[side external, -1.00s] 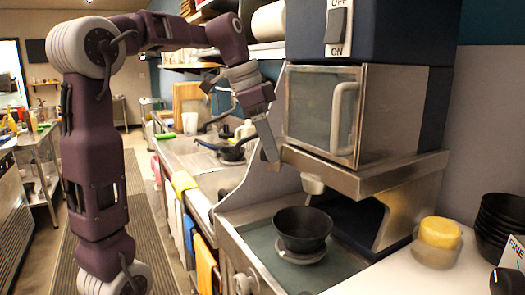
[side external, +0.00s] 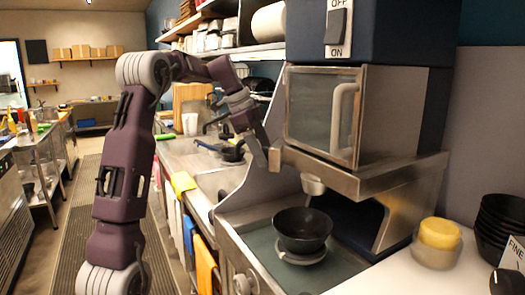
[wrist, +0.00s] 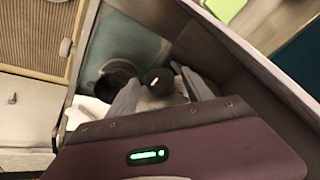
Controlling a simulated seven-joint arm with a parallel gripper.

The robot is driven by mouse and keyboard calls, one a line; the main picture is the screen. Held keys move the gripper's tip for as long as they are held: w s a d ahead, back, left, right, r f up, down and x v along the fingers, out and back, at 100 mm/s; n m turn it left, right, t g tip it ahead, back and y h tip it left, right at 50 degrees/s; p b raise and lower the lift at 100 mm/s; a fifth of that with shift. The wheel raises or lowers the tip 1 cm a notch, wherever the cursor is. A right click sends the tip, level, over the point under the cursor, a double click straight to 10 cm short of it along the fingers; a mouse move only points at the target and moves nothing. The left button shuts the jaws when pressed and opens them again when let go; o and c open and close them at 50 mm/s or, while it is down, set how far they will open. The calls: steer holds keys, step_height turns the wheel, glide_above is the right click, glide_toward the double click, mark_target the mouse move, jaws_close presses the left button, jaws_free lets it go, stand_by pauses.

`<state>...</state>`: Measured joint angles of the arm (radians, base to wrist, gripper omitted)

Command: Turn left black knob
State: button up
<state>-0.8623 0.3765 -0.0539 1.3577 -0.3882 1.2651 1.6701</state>
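A round black knob (wrist: 160,80) with a short white mark shows in the wrist view, between the two grey fingers of my gripper (wrist: 160,95). The fingers are apart, with gaps visible on both sides of the knob; I cannot tell how near they are in depth. In the side view my gripper (side external: 261,155) points down beside the left front corner of the steel machine (side external: 345,175). The knob at my fingers is not visible there. Another black knob (side external: 503,282) is at the lower right edge, far from my gripper.
A black bowl (side external: 302,228) stands on the teal tray under the machine's spout (side external: 313,184). A yellow-lidded jar (side external: 438,245) and stacked black bowls (side external: 503,225) are on the right counter. Coloured towels (side external: 205,265) hang at the counter's front. The machine's overhang is close to my gripper.

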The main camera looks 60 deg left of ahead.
jaws_close()
steer(key=shift+w+a+n+g+h, duration=0.2)
steer(key=shift+n+g+h, duration=0.1)
steer(key=shift+g+h, duration=1.1)
steer(key=shift+h, duration=0.1)
steer(key=shift+o, duration=0.4)
jaws_free()
